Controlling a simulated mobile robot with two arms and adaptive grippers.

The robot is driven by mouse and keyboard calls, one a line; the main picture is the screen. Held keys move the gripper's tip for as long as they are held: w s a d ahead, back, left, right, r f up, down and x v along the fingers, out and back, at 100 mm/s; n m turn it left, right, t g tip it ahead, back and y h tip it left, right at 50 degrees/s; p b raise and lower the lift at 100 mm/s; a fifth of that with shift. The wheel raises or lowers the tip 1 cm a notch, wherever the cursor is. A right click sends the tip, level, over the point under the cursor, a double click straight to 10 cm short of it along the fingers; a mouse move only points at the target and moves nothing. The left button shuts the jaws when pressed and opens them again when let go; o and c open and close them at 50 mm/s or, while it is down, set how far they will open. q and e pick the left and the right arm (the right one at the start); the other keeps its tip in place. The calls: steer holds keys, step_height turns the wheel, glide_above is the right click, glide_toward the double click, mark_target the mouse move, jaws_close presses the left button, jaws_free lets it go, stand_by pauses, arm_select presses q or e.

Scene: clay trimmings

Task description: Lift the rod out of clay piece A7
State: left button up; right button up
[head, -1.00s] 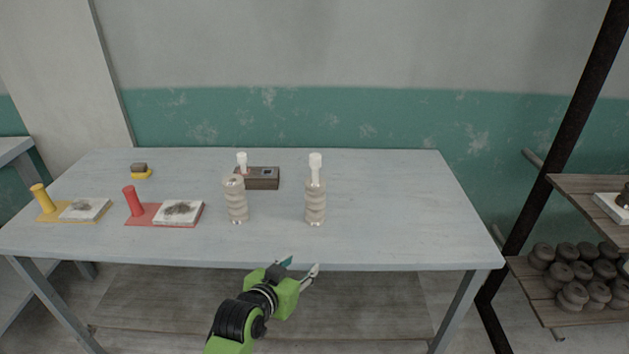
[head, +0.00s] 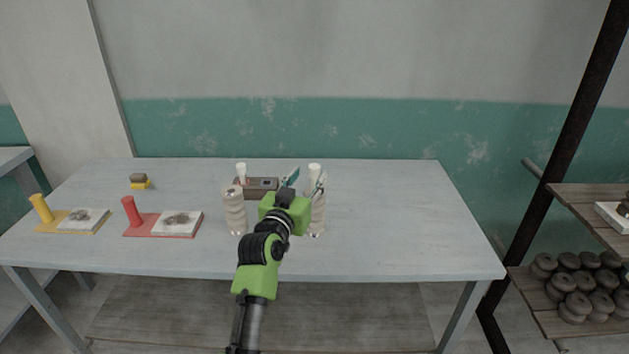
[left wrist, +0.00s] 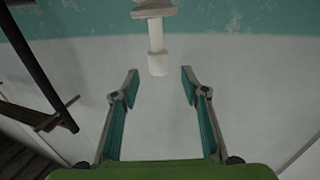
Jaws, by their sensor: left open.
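In the head view a ribbed grey-beige clay piece (head: 318,222) stands upright right of the table's middle, with a white rod (head: 314,168) rising from its top. No label A7 is readable. My left gripper (head: 306,180) is open at rod height beside it, partly covering the clay piece. In the left wrist view, which looks upside down, the rod (left wrist: 156,40) lies ahead of the open fingers (left wrist: 159,84), roughly midway between them and not gripped. Its wider white end shows there. My right gripper is not in view.
A similar clay piece (head: 235,212) stands to the left, close to my arm. Behind it are a brown box (head: 262,184) and another white rod (head: 241,171). Red (head: 148,228) and yellow (head: 52,223) boards lie farther left. The table's right side is clear.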

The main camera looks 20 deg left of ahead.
mark_target(312, 173)
arm_select(q)
steer(key=shift+w+d+f+p, duration=0.1)
steer(key=shift+w+f+p, duration=0.1)
steer(key=shift+w, duration=1.15)
steer(key=shift+w+f+p, duration=0.1)
steer(key=shift+w+p, duration=0.05)
steer(key=shift+w, duration=1.15)
jaws_close()
